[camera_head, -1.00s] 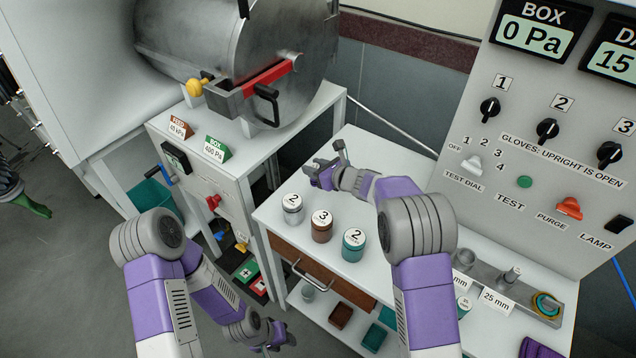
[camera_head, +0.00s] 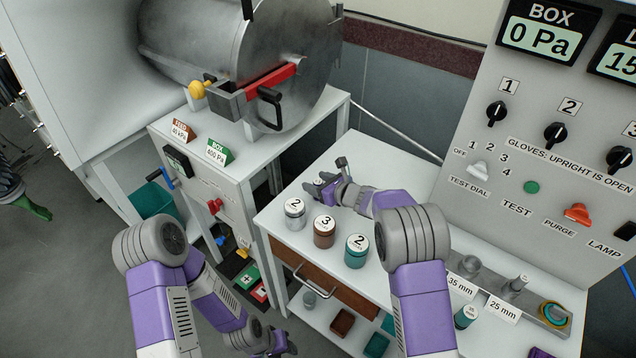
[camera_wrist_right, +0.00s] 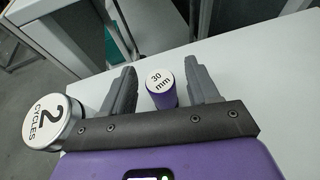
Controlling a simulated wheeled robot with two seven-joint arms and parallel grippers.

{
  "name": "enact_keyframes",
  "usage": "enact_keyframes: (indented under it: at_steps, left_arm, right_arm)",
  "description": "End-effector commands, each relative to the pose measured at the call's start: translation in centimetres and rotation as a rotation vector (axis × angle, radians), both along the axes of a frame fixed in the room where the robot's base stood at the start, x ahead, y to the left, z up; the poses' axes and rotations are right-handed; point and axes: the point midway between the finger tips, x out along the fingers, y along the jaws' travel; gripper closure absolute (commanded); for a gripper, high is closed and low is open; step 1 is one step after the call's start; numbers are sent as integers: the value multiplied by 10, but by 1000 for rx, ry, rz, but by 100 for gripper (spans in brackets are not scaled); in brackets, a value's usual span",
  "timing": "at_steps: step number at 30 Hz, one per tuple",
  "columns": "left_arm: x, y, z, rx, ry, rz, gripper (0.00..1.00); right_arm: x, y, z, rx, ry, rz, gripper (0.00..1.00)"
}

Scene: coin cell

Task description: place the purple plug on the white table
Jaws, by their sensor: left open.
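The purple plug (camera_wrist_right: 162,92), with a white top marked "30 mm", is upright between the fingers of my right gripper (camera_wrist_right: 163,85) in the right wrist view. A gap shows on each side of it, so the gripper is open around it and not closed on it. Its base is hidden by the gripper, so I cannot tell if it touches the table. In the head view my right gripper (camera_head: 327,184) is low over the back left of the white table (camera_head: 385,150); the plug cannot be made out clearly there. My left gripper (camera_head: 272,343) is open, low beside the table's lower shelf.
A silver jar marked 2 (camera_head: 295,213) is close by my right gripper; its lid shows in the right wrist view (camera_wrist_right: 48,118). The table's back is clear.

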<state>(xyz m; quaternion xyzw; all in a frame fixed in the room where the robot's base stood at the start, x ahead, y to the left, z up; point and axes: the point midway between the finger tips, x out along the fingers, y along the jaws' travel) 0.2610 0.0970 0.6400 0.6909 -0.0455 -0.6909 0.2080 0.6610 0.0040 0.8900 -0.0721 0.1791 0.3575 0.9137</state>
Motion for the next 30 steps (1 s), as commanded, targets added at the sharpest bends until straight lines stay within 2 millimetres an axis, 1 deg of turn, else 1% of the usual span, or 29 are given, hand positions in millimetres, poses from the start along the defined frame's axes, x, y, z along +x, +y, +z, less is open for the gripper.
enact_keyframes:
  at_steps: [8, 12, 13, 17, 24, 30]
  left_arm:
    - [0, 0, 1, 0, 0, 0, 57]
    - [0, 0, 8, 0, 0, 0, 57]
    - [0, 0, 7, 0, 0, 0, 57]
    - [0, 0, 7, 0, 0, 0, 57]
    - [0, 0, 10, 0, 0, 0, 57]
    - [0, 0, 12, 0, 0, 0, 57]
  right_arm:
    - [0, 0, 1, 0, 0, 0, 40]
    - [0, 0, 5, -1, 1, 0, 40]
    - [-2, -3, 7, 0, 0, -1, 40]
    - [-18, -18, 14, 1, 2, -3, 40]
    - [-53, -50, 35, 3, 0, -3, 40]
    - [-74, -69, 45, 1, 1, -2, 40]
